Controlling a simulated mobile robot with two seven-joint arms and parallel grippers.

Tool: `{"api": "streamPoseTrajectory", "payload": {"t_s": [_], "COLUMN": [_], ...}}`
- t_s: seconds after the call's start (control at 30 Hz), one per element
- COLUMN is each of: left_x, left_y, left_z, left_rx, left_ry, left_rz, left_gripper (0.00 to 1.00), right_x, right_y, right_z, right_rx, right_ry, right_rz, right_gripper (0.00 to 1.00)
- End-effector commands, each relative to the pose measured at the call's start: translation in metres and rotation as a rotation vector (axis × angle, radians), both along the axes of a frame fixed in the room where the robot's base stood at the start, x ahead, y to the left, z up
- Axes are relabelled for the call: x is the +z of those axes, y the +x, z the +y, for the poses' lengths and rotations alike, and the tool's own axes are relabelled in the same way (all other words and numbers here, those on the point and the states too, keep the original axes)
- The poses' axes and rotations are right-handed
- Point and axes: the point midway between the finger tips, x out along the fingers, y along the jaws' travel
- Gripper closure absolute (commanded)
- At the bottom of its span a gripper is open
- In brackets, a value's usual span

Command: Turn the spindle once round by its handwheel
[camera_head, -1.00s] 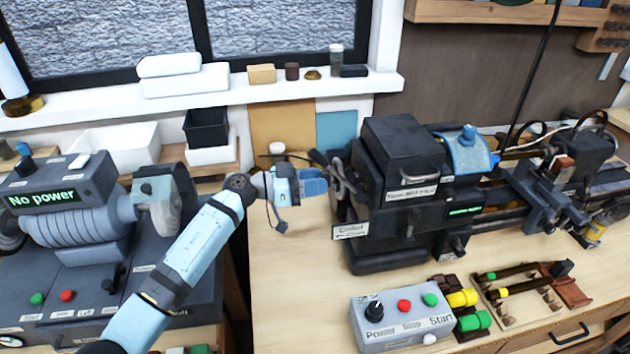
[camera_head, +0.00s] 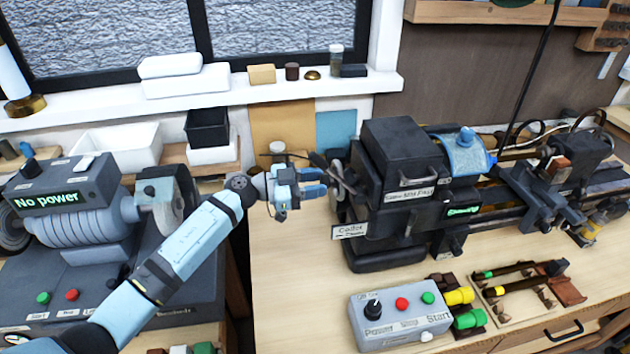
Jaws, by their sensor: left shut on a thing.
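The lathe (camera_head: 398,150) is a dark machine on the wooden bench, with its headstock at the left end. The handwheel (camera_head: 338,187) sits at the left end of the headstock, seen nearly edge-on, with dark handles or spokes. My left gripper (camera_head: 322,182) reaches in from the left at the handwheel's near-left side. It is shut on a part of the handwheel, which the fingers partly hide. The spindle itself is hidden inside the headstock. My right gripper is not in view.
A grey control box (camera_head: 400,318) with a knob and red and green buttons stands in front of the lathe. A grinder (camera_head: 90,215) reading "No power" stands at the left. Tools on a rack (camera_head: 515,290) lie at the right. The bench left of the control box is clear.

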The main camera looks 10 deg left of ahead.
Motion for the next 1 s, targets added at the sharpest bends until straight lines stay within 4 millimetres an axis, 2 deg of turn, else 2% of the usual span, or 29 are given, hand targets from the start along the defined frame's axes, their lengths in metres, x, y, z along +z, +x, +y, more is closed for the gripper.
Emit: {"api": "streamPoseTrajectory", "payload": {"t_s": [0.5,1.0], "left_x": [0.0003,0.0003], "left_y": [0.0002,0.0], "left_z": [0.0004,0.0002], "left_rx": [0.0,0.0], "left_ry": [0.052,0.059], "left_rz": [-0.158,-0.181], "left_gripper": [0.89,0.89], "right_x": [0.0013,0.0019], "right_y": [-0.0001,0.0], "right_z": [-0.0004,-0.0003], "right_rx": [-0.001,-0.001], "right_ry": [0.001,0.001], "right_rz": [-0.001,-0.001], "right_gripper": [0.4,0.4]}}
